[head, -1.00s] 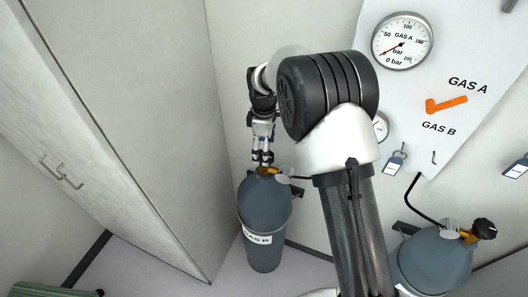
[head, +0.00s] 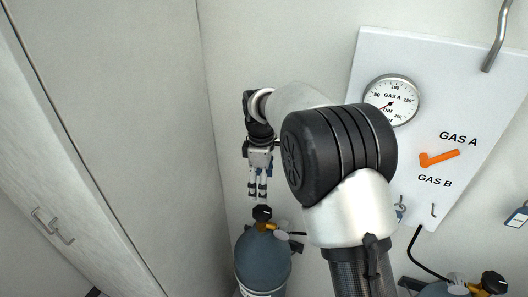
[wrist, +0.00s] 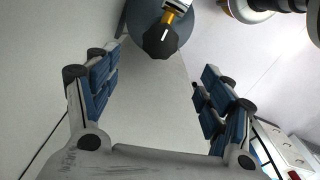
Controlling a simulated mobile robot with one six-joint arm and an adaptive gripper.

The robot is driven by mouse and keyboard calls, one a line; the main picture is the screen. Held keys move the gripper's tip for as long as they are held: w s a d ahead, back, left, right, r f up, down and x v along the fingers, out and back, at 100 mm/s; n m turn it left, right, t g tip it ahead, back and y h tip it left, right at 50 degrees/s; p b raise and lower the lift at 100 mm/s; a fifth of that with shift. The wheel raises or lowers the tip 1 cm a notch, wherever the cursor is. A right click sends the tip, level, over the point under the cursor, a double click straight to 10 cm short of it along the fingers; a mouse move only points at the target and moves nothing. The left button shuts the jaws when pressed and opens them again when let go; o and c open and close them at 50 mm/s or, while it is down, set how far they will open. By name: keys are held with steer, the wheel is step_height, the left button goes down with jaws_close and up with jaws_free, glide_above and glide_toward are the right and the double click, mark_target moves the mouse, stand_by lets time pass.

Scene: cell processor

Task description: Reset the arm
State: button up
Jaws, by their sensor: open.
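My gripper (head: 257,194) hangs pointing down just above the black valve knob (head: 262,213) of a grey gas cylinder (head: 262,257). Its fingers are apart and hold nothing. A gap separates the fingertips from the knob. In the wrist view the blue-padded fingers of my gripper (wrist: 157,78) stand wide apart. The black knob (wrist: 160,42) shows beyond them at the top, with the brass valve and the grey cylinder (wrist: 183,28) behind it. My arm is bent and covers part of the wall panel in the head view.
A wall panel (head: 375,62) carries a gas A gauge (head: 391,100) and an orange selector handle (head: 440,158). A second cylinder (head: 447,289) stands at the lower right. A tall cabinet (head: 120,150) with handles fills the left. A bent metal pipe (head: 497,36) is at upper right.

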steer(key=s+d+r+m+t+b, duration=0.1)
steer(key=s+d+r+m+b, duration=0.25)
steer(key=s+d, duration=0.3)
steer(key=s+d+r+m+t+b, duration=0.1)
steer(key=s+d+r+m+b, duration=0.2)
steer(key=s+d+r+m, duration=0.35)
steer(key=s+d+f+m+t+b, duration=0.1)
steer(key=s+d+f+m+b, duration=0.1)
steer(key=s, duration=0.8)
steer(key=s+d+f+m+t+b, duration=0.1)
steer(key=s+f+m, duration=0.3)
steer(key=s, duration=0.6)
step_height(320, 180, down, 2)
steer(key=shift+s+d+f+t+b, duration=0.15)
steer(key=shift+d+f+t+b, duration=0.25)
steer(key=shift+b, duration=0.4)
